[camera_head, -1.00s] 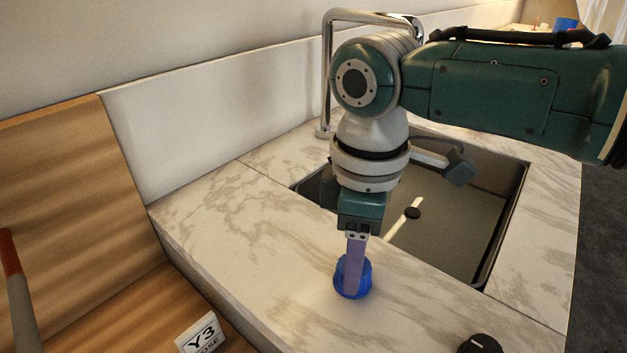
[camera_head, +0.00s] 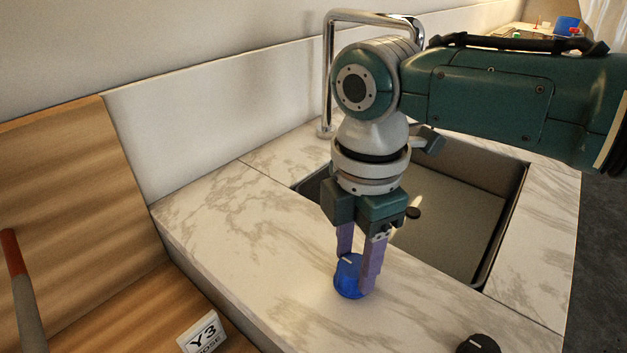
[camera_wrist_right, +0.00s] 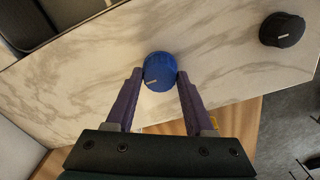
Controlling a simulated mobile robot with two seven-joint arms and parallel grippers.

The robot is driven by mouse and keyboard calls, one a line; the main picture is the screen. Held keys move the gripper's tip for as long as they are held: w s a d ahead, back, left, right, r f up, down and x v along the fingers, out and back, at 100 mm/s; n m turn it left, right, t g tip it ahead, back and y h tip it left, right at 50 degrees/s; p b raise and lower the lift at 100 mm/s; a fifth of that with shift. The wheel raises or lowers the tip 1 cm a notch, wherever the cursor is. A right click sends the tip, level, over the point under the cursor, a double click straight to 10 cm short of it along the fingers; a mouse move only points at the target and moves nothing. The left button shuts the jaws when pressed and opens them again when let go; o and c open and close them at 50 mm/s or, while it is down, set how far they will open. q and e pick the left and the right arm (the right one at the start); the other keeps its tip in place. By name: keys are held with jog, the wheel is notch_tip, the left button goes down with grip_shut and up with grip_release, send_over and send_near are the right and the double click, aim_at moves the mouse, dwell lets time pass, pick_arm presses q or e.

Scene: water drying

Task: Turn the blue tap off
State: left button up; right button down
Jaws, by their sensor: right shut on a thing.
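The blue tap (camera_head: 349,277) is a round knob with a pale mark on its top, set on the marble counter in front of the sink. It also shows in the right wrist view (camera_wrist_right: 160,72). My right gripper (camera_head: 358,284) points down at it from above, with its two purple fingers on either side of the knob. In the right wrist view the fingertips of the right gripper (camera_wrist_right: 160,76) touch the knob's opposite sides. My left gripper is in neither view.
A black knob (camera_head: 479,345) sits on the counter at the front right. The sink (camera_head: 455,225) opens behind the blue knob, with a chrome faucet (camera_head: 328,75) at its back left.

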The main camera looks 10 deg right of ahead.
aim_at(354, 265)
dwell(0.4)
jog(key=shift+c, duration=1.3)
grip_release()
notch_tip(354, 265, up, 10)
jog(key=p, duration=0.1)
